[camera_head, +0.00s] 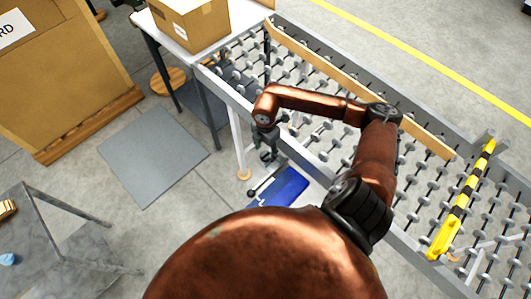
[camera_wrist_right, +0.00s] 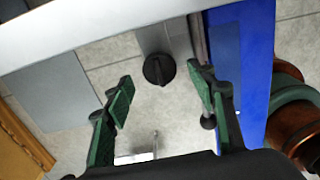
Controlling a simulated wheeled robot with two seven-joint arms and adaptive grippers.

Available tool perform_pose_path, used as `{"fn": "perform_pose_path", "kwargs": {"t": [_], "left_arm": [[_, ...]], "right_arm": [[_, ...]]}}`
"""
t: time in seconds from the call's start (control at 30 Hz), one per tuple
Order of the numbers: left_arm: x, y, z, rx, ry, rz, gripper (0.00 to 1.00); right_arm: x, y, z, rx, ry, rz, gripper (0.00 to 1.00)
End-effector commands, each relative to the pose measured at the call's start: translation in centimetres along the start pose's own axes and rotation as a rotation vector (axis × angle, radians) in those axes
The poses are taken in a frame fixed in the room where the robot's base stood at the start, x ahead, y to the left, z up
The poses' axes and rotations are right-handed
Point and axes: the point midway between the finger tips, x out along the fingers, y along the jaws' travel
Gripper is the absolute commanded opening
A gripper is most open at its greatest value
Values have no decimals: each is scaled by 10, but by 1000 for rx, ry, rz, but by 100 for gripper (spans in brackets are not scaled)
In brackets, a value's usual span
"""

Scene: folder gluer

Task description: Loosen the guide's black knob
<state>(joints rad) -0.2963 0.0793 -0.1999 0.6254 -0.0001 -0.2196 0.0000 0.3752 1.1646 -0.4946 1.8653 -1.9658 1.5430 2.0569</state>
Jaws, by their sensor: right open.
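The black knob (camera_wrist_right: 159,69) shows in the right wrist view, round with a raised grip bar, at the lower end of a grey metal plate (camera_wrist_right: 165,38). My right gripper (camera_wrist_right: 163,88) is open, with its green-padded fingers on either side of the knob's line and apart from it. In the head view, my right gripper (camera_head: 268,156) points down beside the near edge of the roller conveyor; the knob cannot be made out there. A long wooden guide rail (camera_head: 345,80) lies along the conveyor. My left gripper is out of view.
The roller conveyor (camera_head: 300,147) has a grey side frame. A blue panel (camera_head: 286,188) is below my right gripper; a blue surface also stands right of the knob in the wrist view (camera_wrist_right: 258,60).

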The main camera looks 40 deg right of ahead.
Motion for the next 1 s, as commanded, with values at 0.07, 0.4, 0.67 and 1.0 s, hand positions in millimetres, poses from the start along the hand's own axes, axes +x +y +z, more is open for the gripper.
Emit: {"fn": "perform_pose_path", "kwargs": {"t": [0.07, 0.4, 0.67, 1.0], "left_arm": [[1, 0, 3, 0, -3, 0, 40], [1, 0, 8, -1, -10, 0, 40], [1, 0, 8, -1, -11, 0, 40], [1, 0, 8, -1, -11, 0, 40]], "right_arm": [[11, 0, 0, 2, 1, 0, 51], [25, 1, 0, 0, -1, 1, 51], [24, 1, 0, 0, -1, 1, 42], [24, 1, 0, 0, -1, 1, 18]]}}
